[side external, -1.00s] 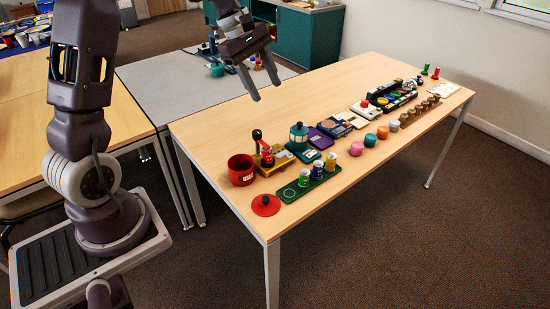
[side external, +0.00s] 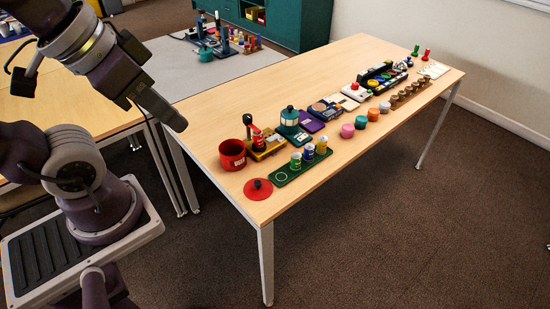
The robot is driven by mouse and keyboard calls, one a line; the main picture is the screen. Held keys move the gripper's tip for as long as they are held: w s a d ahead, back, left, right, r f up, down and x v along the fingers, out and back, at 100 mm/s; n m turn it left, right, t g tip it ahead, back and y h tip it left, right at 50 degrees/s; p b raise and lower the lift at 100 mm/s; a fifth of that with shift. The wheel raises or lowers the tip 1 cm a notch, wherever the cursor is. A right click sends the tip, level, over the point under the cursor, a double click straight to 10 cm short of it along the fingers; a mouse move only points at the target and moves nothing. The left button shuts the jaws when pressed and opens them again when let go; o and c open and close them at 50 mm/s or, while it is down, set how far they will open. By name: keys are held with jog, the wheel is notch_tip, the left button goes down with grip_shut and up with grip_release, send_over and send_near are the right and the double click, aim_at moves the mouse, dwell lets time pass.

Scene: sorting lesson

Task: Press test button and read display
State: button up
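A small white box with a red button (side external: 355,87) sits around the middle of the row of objects on the wooden table (side external: 225,118). It may be the test button; no label is readable. No display can be made out at this size. My gripper (side external: 176,122) is at the table's left end, above and apart from the objects, well to the left of the white box. It is seen edge-on and points down to the right. Its two fingers overlap, so their opening cannot be judged. Nothing is seen held in it.
A red pot (side external: 232,155), a red lid (side external: 258,188) and a green tray (side external: 283,177) with cans stand nearest my gripper. Pink (side external: 347,131) and orange (side external: 373,115) pieces lie along the row's front.

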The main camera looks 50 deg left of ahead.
grip_shut()
dwell(1.1)
jog(key=shift+w, duration=0.1)
jog(key=w+a+f+m+t+y, duration=0.15)
jog(key=w+a, duration=0.35)
jog(key=w, duration=0.8)
jog(key=w+a+f+m+y, duration=0.15)
jog(key=w+a, duration=0.45)
jog(key=w, duration=0.6)
jog(key=w+a+f+m, duration=0.1)
jog(key=w+a+f, duration=0.1)
jog(key=w+f, duration=0.2)
jog(key=w+a+f+m+t+h, duration=0.1)
jog(key=w+f, duration=0.4)
jog(key=f, duration=0.6)
jog(key=w+a+f+m+t+h, duration=0.1)
jog(key=w+a+f, duration=0.3)
jog(key=f, duration=0.4)
jog(key=shift+w+a+f+m, duration=0.15)
jog(key=shift+a+m, duration=0.45)
jog(key=shift+m, duration=0.3)
